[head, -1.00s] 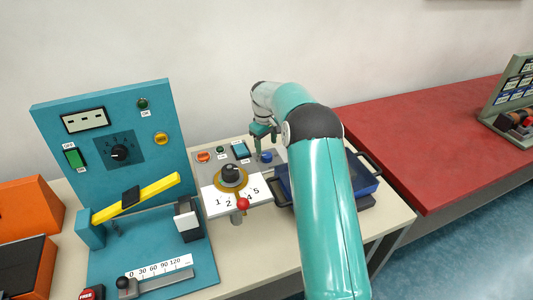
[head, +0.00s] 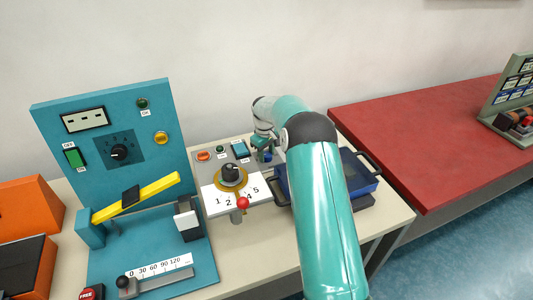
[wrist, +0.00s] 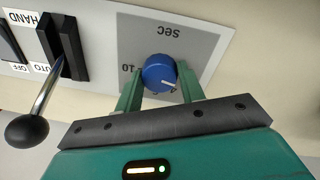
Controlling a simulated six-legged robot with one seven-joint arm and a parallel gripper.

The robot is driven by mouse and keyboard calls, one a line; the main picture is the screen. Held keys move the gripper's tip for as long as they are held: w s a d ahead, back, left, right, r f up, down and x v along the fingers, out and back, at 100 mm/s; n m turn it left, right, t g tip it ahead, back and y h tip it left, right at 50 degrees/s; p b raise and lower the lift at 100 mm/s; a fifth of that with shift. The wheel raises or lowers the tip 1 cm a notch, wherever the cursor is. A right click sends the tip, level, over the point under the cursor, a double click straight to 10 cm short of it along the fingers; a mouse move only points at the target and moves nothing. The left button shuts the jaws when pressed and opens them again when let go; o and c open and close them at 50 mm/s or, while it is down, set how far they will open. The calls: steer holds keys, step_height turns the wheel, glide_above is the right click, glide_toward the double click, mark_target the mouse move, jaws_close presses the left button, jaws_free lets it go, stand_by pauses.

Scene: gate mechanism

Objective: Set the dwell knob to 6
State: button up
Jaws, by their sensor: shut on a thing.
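The dwell knob is a blue round knob (wrist: 158,70) on a grey plate marked SEC, which reads upside down in the wrist view. Its white pointer mark faces the lower right in that view, near a partly covered figure that looks like 4. A 10 shows at its left. My gripper (wrist: 160,84) has one finger on each side of the knob and is shut on it. In the head view my gripper (head: 262,148) is at the blue knob (head: 267,157), which is partly hidden. Most of the scale is covered by the fingers.
A black lever switch with a ball-tipped rod (wrist: 28,130) is left of my gripper in the wrist view. In the head view a black dial (head: 230,174) and a red ball lever (head: 243,203) are left of it. A blue tray (head: 358,178) lies right.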

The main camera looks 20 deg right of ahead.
steer(key=shift+m, duration=0.4)
steer(key=m, duration=0.3)
steer(key=shift+m, duration=0.3)
steer(key=m, duration=0.3)
steer(key=shift+w+m+g, duration=0.1)
steer(key=shift+m+g, duration=0.2)
steer(key=m, duration=0.3)
steer(key=shift+m, duration=0.3)
steer(key=m, duration=0.4)
steer(key=shift+m, duration=0.3)
steer(key=o, duration=1)
